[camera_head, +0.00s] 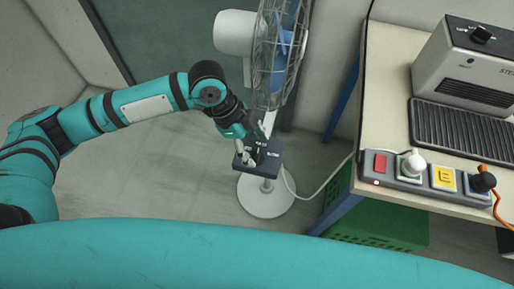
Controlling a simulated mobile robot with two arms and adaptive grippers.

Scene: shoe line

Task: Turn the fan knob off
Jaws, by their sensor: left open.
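The standing fan has a wire cage (278,50), a white motor housing (235,33) and a round white base (266,196) on the floor. Its dark control box (268,163) sits on the pole and carries small white labels. The knob on this box is mostly hidden by my left gripper (256,146), so its setting cannot be read. My left gripper is open, with its fingers at the top of the box around where the knob would be. I cannot tell if they touch it. My right gripper is not in view.
A white cord (318,190) runs from the strip towards the fan. A green crate (378,226) stands below. Floor left of the fan is clear.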

